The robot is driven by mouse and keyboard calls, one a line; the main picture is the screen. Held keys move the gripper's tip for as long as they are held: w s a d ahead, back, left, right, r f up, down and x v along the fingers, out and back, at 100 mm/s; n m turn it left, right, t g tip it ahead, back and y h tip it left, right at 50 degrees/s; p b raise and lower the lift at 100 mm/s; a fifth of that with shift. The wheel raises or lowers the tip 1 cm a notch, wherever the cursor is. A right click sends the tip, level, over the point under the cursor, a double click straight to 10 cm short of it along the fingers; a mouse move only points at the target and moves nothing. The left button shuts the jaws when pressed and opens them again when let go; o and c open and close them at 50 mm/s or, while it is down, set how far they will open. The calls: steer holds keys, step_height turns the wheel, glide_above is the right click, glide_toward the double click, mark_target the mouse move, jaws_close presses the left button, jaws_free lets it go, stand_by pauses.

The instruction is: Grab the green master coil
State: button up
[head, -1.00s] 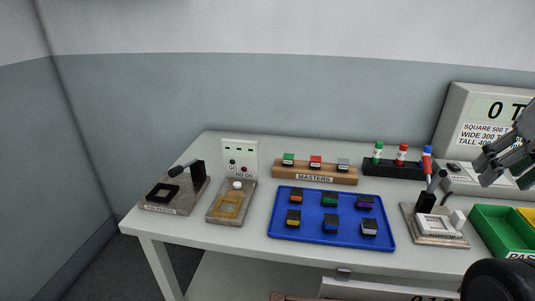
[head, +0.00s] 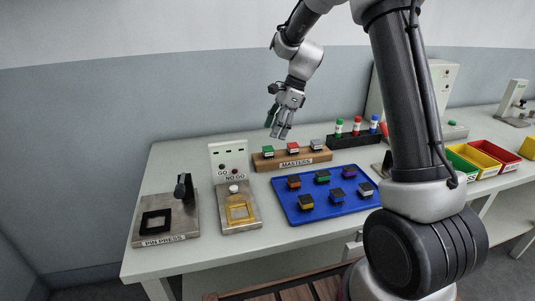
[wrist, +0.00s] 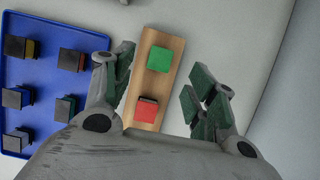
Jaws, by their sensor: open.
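The green master coil (head: 267,151) sits at the left end of the wooden MASTERS block (head: 290,162), beside the red master coil (head: 293,148) and a grey one (head: 316,144). My gripper (head: 278,130) is open and empty above the block, pointing down. In the wrist view, the green coil (wrist: 160,61) lies beyond the line between my open fingertips (wrist: 157,88), within their spread. The red coil (wrist: 146,110) is nearer the palm, also between the fingers. The grey coil is hidden in the wrist view.
A blue tray (head: 289,212) with several dark-topped coloured parts lies in front of the block. A GO/NO GO panel (head: 228,158) stands to its left. A dark rack (head: 345,142) with red, green and blue-topped tubes is to its right.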

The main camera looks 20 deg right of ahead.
mark_target(267, 148)
steer(key=x, duration=0.7)
steer(key=shift+w+d+f, duration=0.1)
steer(key=shift+w+f, duration=0.05)
steer(key=shift+f, duration=0.05)
steer(key=c, duration=1.1)
